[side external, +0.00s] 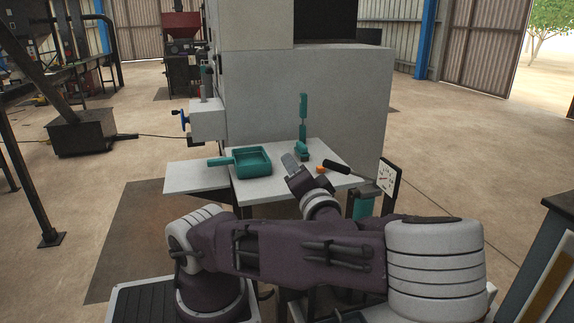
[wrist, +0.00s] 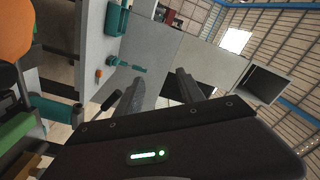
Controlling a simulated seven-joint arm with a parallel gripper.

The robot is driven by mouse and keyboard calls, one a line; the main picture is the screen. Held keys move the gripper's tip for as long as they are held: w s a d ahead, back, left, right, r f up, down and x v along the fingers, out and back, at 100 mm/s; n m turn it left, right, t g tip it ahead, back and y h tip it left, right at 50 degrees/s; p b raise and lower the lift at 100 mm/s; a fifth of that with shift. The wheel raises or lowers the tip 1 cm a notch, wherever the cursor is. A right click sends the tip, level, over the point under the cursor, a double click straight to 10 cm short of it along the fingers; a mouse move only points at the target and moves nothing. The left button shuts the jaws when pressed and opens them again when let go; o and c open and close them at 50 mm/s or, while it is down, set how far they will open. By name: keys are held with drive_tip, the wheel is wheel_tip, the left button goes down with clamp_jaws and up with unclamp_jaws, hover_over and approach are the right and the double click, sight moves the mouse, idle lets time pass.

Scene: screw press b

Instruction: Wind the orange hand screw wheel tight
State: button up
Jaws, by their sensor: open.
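A large orange round part, which looks like the hand screw wheel (wrist: 14,32), is cut off at the upper left of the wrist view. I cannot make out this large wheel in the side view. My gripper (wrist: 159,76) is open, with nothing between its two grey fingers. In the side view my gripper (side external: 290,165) is over the front part of the pale worktable, apart from the wheel. A small orange piece (side external: 320,169) is beside a black handle (side external: 336,166) to the right of my gripper; the small orange piece also shows in the wrist view (wrist: 99,73).
A teal tray (side external: 252,161) and a teal upright tool (side external: 303,118) stand on the pale worktable (side external: 262,190). A large grey machine cabinet (side external: 305,98) blocks the back. A blue handwheel (side external: 183,120) is on the machine's left.

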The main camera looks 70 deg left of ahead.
drive_tip(key=n, duration=0.3)
drive_tip(key=s+a+r+n, duration=0.1)
drive_tip(key=n, duration=0.7)
drive_tip(key=shift+s+a+r, duration=0.15)
drive_tip(key=shift+s+r, duration=0.05)
drive_tip(key=shift+s, duration=0.15)
